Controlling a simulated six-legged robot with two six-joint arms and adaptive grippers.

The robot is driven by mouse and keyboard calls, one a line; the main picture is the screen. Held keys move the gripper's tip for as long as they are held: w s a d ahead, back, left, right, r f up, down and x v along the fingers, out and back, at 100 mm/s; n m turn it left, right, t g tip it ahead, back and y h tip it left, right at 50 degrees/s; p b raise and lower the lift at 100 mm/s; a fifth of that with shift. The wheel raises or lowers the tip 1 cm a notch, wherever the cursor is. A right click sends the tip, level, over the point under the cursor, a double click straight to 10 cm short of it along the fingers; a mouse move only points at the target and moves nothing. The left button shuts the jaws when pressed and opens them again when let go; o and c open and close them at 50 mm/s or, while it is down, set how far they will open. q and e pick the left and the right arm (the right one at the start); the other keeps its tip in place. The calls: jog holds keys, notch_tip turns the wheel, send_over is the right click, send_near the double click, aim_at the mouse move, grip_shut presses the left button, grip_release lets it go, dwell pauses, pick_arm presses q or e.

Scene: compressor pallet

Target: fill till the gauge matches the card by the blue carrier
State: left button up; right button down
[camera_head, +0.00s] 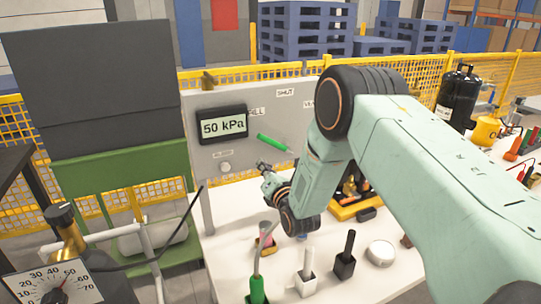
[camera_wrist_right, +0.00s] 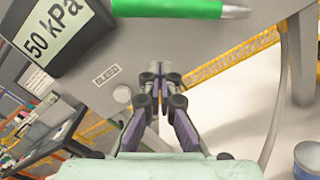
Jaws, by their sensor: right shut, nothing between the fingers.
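A dark-framed plate reading 50 kPa (camera_head: 222,125) is on the grey panel (camera_head: 210,165); it also shows in the wrist view (camera_wrist_right: 52,35). A green lever (camera_head: 272,142) slants down to the right beside it, between worn labels; the wrist view shows it across the top (camera_wrist_right: 165,8). My right gripper (camera_head: 264,168) is shut and empty, below the lever, facing the panel (camera_wrist_right: 160,80). No blue carrier or card beside one can be made out.
A small round BLEED knob (camera_head: 225,167) sits low on the panel. A dark hose crosses at left.

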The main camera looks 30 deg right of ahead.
aim_at(274, 142)
jog(key=d+r, duration=0.2)
jog(key=r, duration=0.1)
jog(key=shift+w+d+r+p, duration=0.15)
jog(key=shift+p, duration=0.25)
jog(key=shift+w, duration=0.1)
jog(key=shift+d+r+m+p, duration=0.4)
jog(key=shift+r+p, duration=0.15)
jog(key=shift+r, duration=0.1)
jog(key=shift+a, duration=0.1)
jog(key=shift+f, duration=0.15)
